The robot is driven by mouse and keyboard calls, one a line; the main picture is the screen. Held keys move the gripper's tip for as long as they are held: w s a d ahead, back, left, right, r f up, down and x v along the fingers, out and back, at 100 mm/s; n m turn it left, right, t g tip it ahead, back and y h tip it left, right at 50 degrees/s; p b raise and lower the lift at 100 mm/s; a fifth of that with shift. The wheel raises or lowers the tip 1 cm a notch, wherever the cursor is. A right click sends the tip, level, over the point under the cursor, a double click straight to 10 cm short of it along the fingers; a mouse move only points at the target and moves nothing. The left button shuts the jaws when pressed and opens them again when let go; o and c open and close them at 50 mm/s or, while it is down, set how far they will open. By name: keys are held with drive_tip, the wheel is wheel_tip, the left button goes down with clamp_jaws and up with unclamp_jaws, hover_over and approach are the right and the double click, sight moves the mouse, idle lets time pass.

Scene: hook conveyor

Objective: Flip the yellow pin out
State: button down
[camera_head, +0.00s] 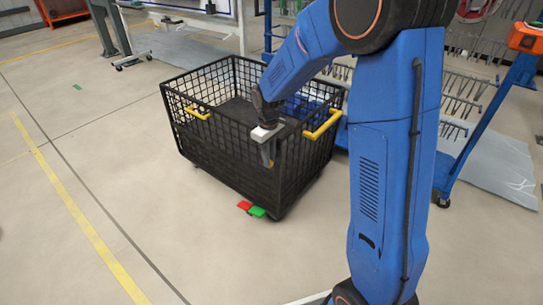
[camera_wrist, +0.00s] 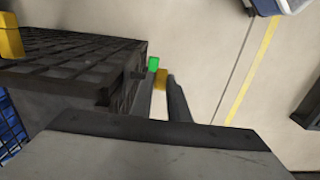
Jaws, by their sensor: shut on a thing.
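The black mesh cart (camera_head: 222,150) stands in the middle of the head view. My gripper (camera_head: 268,157) points down at the outside of its front right side, close to the mesh. In the wrist view, a small yellow piece, the yellow pin (camera_wrist: 161,78), shows between the fingertips, and my gripper is shut on it. The cart wall (camera_wrist: 75,45) is just to the left of the fingers there. Most of the pin is hidden by the fingers, so its tilt cannot be told.
Yellow handles (camera_head: 197,112) and (camera_head: 322,125) are on the cart's rim. A red pedal (camera_head: 244,205) and a green pedal (camera_head: 257,211) are at its foot. A blue hook rack (camera_head: 478,110) stands behind on the right. The floor at the left is free.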

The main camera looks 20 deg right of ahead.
drive_tip(key=shift+s+a, duration=0.5)
drive_tip(key=shift+a, duration=0.15)
drive_tip(key=c, duration=2)
unclamp_jaws()
drive_tip(key=shift+a, duration=0.1)
wheel_tip(320, 180, up, 18)
drive_tip(key=shift+f, duration=0.25)
drive_tip(key=s+d+m+t, duration=0.1)
drive_tip(key=s+d+m, duration=0.1)
drive_tip(key=s, duration=0.8)
drive_tip(key=s+d+m+t, duration=0.2)
drive_tip(key=s+d, duration=0.2)
drive_tip(key=s, duration=0.7)
drive_tip(key=s+d+m+t, duration=0.1)
drive_tip(key=s+d+m, duration=0.2)
drive_tip(key=s, duration=0.8)
drive_tip(key=shift+s+d+r+t, duration=0.15)
drive_tip(key=shift+d+r+t, duration=0.25)
drive_tip(key=shift+d, duration=0.2)
